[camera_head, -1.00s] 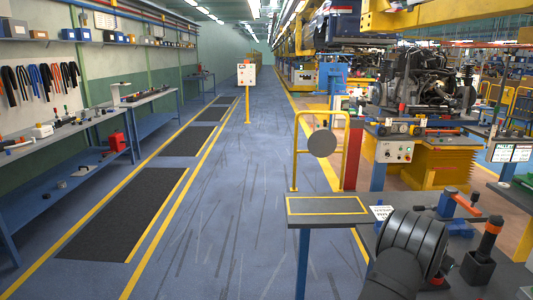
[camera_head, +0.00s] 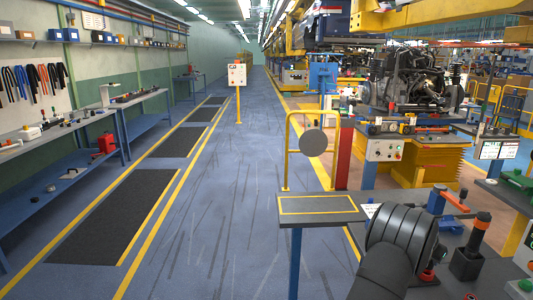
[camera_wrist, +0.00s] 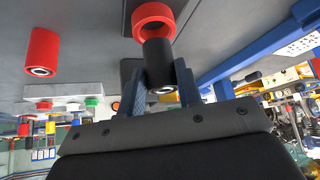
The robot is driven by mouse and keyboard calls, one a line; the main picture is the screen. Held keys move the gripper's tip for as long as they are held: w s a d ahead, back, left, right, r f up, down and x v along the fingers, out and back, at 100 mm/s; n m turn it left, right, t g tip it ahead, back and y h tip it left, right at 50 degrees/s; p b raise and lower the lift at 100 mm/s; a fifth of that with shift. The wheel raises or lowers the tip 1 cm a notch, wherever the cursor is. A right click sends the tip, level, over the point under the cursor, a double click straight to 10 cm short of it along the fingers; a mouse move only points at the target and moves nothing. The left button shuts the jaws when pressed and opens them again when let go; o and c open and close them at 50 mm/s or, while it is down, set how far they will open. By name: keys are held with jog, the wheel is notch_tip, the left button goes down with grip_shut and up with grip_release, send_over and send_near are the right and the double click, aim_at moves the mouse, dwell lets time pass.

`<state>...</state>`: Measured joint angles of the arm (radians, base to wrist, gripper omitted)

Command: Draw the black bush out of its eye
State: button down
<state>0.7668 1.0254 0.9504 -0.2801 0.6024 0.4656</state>
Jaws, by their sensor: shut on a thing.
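In the wrist view my gripper (camera_wrist: 160,84) has its two fingers on either side of the black bush (camera_wrist: 157,60), a short dark cylinder with a pale-rimmed bore at its near end. The fingers are shut on it. The orange-red eye (camera_wrist: 153,14), a thick ring, is just beyond the bush, and the bush overlaps its near rim in the picture. I cannot tell whether the bush's far end is still inside the eye. In the head view my own arm hides the gripper, and I cannot make out the bush there.
A red cylinder (camera_wrist: 43,52) stands apart to the left in the wrist view, near a white box with coloured knobs (camera_wrist: 75,92). In the head view, a black tool with an orange top (camera_head: 471,247) and a blue clamp (camera_head: 437,200) are close to my arm on the bench.

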jog(key=shift+r, duration=2)
